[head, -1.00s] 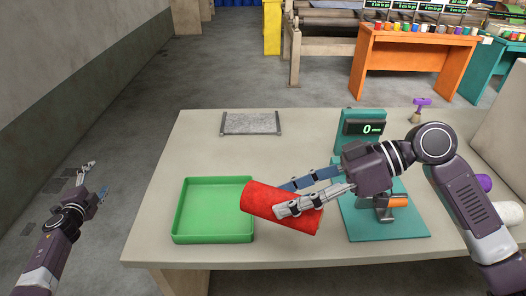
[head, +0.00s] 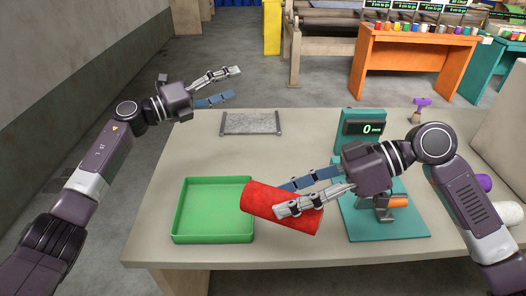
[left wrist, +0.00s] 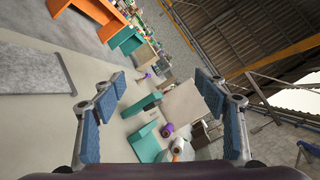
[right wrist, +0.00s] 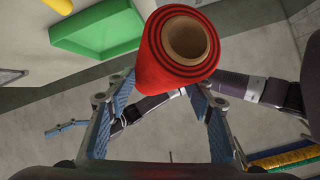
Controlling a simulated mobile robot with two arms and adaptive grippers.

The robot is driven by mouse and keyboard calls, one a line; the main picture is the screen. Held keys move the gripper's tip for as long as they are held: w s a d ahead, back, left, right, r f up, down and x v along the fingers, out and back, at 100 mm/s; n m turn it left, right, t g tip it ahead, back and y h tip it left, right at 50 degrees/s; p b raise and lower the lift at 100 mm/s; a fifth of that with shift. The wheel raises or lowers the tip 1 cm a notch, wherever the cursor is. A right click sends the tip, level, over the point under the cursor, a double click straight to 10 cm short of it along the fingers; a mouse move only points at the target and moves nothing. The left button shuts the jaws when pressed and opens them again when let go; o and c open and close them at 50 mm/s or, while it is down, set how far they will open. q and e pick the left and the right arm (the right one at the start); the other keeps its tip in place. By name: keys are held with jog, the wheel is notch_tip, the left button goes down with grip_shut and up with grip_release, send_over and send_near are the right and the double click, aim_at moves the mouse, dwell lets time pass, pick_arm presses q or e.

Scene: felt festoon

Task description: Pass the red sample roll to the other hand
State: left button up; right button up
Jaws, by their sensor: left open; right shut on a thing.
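The red sample roll (head: 268,203) is held by my right gripper (head: 297,197), tilted above the table beside the green tray. The right wrist view shows the red roll (right wrist: 178,50) end-on, with its brown core, between the finger tips. My right gripper is shut on it. My left gripper (head: 234,84) is open and empty, raised over the far left edge of the table, apart from the roll. The left wrist view shows its two fingers (left wrist: 165,105) wide apart with nothing between them.
A green tray (head: 178,236) lies on the table (head: 300,130) left of the roll. A grey slab (head: 251,123) lies at the back. A teal device with a display reading 0 (head: 361,129) stands at right. Purple and white spools (head: 506,213) lie at the far right.

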pick_arm(q)
jog(key=s+d+r+m+g+y, duration=0.1)
jog(key=s+d+r+m+g, duration=0.2)
jog(key=s+d+m+g, duration=0.45)
jog(key=s+d+r+m+g, duration=0.35)
jog(key=s+d+m, duration=0.25)
jog(key=s+d, duration=0.4)
pick_arm(e)
jog(key=shift+r, duration=0.1)
pick_arm(q)
jog(key=m+y, duration=1)
jog(key=y, duration=0.4)
send_near(263, 200)
jog(key=shift+w+d+f+n, duration=0.15)
jog(key=shift+w+d+f, duration=0.1)
jog(key=shift+w, duration=0.35)
jog(key=shift+w+d+f+n, duration=0.1)
jog(key=shift+w+d+f, duration=0.15)
jog(key=shift+w, duration=0.35)
jog(key=shift+a, duration=0.35)
jog(key=shift+a+f, duration=0.15)
jog(key=shift+f, duration=0.05)
notch_tip(263, 200, down, 11)
jog(key=shift+f, duration=0.25)
